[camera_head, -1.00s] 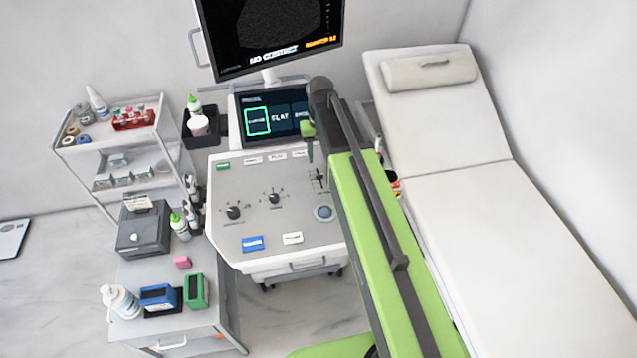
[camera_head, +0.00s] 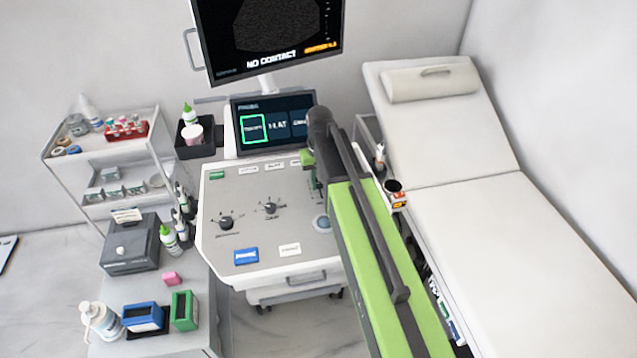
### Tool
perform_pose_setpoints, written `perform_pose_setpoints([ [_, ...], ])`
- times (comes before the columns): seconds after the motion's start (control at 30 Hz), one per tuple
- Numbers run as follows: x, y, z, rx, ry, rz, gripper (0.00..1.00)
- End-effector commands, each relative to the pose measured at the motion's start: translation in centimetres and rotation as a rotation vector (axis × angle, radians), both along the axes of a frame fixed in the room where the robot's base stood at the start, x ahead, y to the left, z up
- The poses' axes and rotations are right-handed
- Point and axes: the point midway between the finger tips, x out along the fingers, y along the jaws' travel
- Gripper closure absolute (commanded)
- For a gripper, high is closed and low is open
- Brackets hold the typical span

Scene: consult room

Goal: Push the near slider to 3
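The grey control panel (camera_head: 221,192) of the ultrasound cart carries two black knobs (camera_head: 226,222) and (camera_head: 270,207), a blue button (camera_head: 246,256), a white button (camera_head: 290,250) and a round blue-grey trackball (camera_head: 320,222). The slider area is at the panel's right side, by my arm's end. The near slider and its scale are too small and covered to read. My gripper (camera_head: 311,178) hangs down at that right side, mostly hidden behind my own green and dark arm. I cannot see its fingers clearly or whether it touches a slider.
A touch screen (camera_head: 266,128) stands behind the panel, with a monitor (camera_head: 266,40) reading "NO CONTACT" above. The exam couch (camera_head: 500,250) fills the right. A cup holder (camera_head: 396,194) is close right of my arm. A side cabinet (camera_head: 215,290) and a shelf trolley (camera_head: 75,165) stand left.

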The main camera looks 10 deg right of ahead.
Motion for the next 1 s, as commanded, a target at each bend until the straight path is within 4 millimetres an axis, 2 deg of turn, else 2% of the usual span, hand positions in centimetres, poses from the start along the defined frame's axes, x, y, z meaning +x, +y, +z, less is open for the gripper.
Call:
perform_pose_setpoints([
  [0.03,0.00,0.00,0.00,0.000,0.000,0.000,0.90],
  [0.1,0.00,0.00,-0.01,0.000,0.000,0.000,0.99],
  [0.13,0.00,0.00,-0.01,-0.001,0.000,0.000,1.00],
  [1.0,0.00,0.09,-0.02,-0.001,0.000,0.002,1.00],
])
